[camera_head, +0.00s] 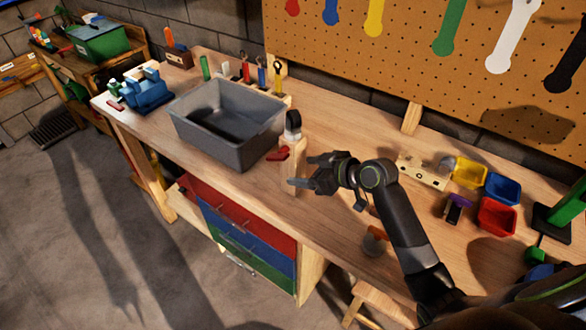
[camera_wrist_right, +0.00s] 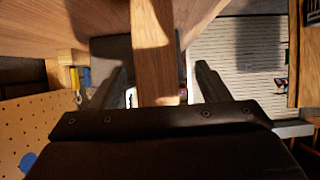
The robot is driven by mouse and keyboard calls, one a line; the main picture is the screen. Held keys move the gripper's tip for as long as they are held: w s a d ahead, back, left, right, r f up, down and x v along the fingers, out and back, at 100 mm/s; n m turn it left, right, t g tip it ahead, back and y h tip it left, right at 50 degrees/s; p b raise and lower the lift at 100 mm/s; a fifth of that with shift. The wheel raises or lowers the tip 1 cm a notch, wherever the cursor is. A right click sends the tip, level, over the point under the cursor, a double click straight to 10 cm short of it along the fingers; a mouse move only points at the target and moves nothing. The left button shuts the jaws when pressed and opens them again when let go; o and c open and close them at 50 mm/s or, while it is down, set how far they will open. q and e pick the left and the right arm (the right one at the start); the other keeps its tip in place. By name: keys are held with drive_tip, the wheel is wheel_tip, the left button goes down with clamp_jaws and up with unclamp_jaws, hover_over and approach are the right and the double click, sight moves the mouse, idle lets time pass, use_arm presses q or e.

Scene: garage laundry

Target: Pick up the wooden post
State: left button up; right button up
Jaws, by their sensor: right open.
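The wooden post (camera_head: 298,172) stands upright on the workbench, just right of the grey bin. A black piece (camera_head: 293,122) shows at its top and a red piece (camera_head: 279,154) at its left side. My right gripper (camera_head: 300,171) is at the post with its fingers spread. In the right wrist view, the post (camera_wrist_right: 152,45) runs down between the two open fingers (camera_wrist_right: 160,72), with a visible gap on each side. Its lower part is hidden behind the gripper body. My left gripper is not in view.
A grey bin (camera_head: 183,133) stands close left of the post. Small yellow (camera_head: 469,172), blue (camera_head: 502,188) and red (camera_head: 497,216) bins sit to the right. A pegboard (camera_head: 420,80) backs the wooden workbench (camera_head: 340,235). Coloured drawers (camera_head: 245,235) are below its front edge.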

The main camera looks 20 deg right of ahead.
sight(300, 134)
drive_tip(key=b+x, duration=0.1)
drive_tip(key=x, duration=0.1)
drive_tip(key=b+x, duration=0.2)
drive_tip(key=shift+w+d+f, duration=0.15)
drive_tip(key=shift+w+f, duration=0.1)
drive_tip(key=shift+f, duration=0.1)
drive_tip(key=shift+w+a+f+b, duration=0.1)
drive_tip(key=shift+w+a+b, duration=0.2)
drive_tip(key=shift+b, duration=0.1)
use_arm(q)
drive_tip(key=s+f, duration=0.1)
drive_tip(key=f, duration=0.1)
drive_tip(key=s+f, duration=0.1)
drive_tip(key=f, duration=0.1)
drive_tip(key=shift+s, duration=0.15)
use_arm(e)
drive_tip(key=shift+c, duration=0.4)
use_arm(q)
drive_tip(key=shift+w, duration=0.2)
use_arm(e)
drive_tip(key=c, duration=1.2)
